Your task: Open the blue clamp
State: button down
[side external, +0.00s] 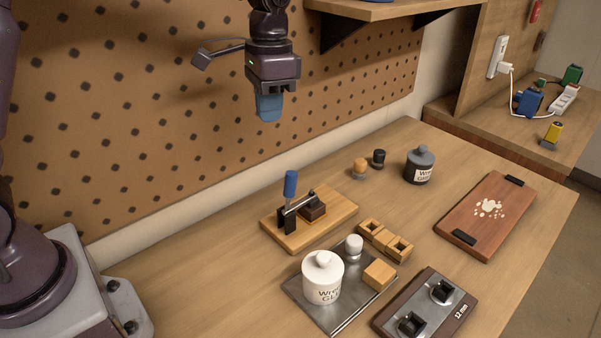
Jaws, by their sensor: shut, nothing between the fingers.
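The blue clamp is a toggle clamp with a blue handle (290,184) standing upright. Its dark bracket and metal arm (298,203) sit on a light wooden board (338,215). The arm reaches right to a dark brown block (313,209) on the board; I cannot tell whether its tip presses on it. My gripper (268,108) has blue fingers pointing down. It is shut and empty, high above the table, up and to the left of the clamp, not touching anything.
A metal plate (336,322) with a white jar (322,280) is in front of the clamp. Wooden blocks (384,240) lie right of the board, with a dark-lidded jar (419,167) and a brown tray (485,215) further right. A pegboard (140,110) rises behind. Bare table lies left of the clamp.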

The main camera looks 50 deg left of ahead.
jog(key=w+f+m+g, duration=0.4)
jog(key=w+f+m, duration=0.3)
jog(key=w+m, duration=0.3)
jog(key=shift+w+a+f+m+h, duration=0.25)
jog(key=shift+w+m+h, duration=0.15)
jog(key=shift+m, duration=0.2)
jog(key=shift+x, duration=5)
